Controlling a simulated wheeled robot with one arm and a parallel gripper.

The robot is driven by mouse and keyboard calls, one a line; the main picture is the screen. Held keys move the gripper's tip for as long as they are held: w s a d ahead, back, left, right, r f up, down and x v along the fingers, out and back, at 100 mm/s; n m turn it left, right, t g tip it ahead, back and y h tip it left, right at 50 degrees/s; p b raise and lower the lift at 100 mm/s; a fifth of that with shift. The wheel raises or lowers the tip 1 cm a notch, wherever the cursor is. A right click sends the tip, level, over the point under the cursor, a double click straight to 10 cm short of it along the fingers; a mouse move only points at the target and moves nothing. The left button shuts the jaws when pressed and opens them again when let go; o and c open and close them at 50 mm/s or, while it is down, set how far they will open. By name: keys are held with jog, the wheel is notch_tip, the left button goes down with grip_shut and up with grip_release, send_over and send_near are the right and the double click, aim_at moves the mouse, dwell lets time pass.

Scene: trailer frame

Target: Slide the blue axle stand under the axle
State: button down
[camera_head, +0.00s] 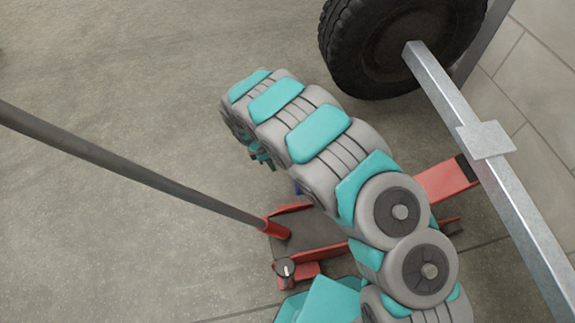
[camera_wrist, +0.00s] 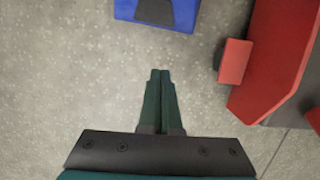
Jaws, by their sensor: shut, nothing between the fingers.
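The blue axle stand (camera_wrist: 183,16) shows at the top edge of the wrist view, cut off by the frame. Part of its blue base and a dark piece on it are visible. In the head view only a small blue patch (camera_head: 297,188) shows beside my arm, which hides the rest. The axle (camera_head: 520,205) is a grey square metal beam at the right of the head view, with a flat plate (camera_head: 486,139) on it. My gripper (camera_wrist: 161,73) is shut and empty, its fingertips pointing toward the stand and apart from it. It is partly visible in the head view (camera_head: 262,157).
A red floor jack (camera_head: 445,181) stands below my arm, reaching toward the axle. Its long grey handle (camera_head: 130,165) slants across the left. In the wrist view the jack (camera_wrist: 270,60) is at the right. A tyre (camera_head: 350,50) is at the axle's far end. Left floor is clear.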

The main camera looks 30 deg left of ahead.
jog(key=b+x, duration=0.2)
jog(key=x, duration=0.7)
jog(key=shift+d+f, duration=0.15)
jog(key=shift+f, duration=0.1)
jog(key=shift+w+d+r, duration=0.15)
jog(key=shift+w+d, duration=0.95)
jog(key=shift+d, duration=0.05)
jog(key=shift+w+d, duration=0.3)
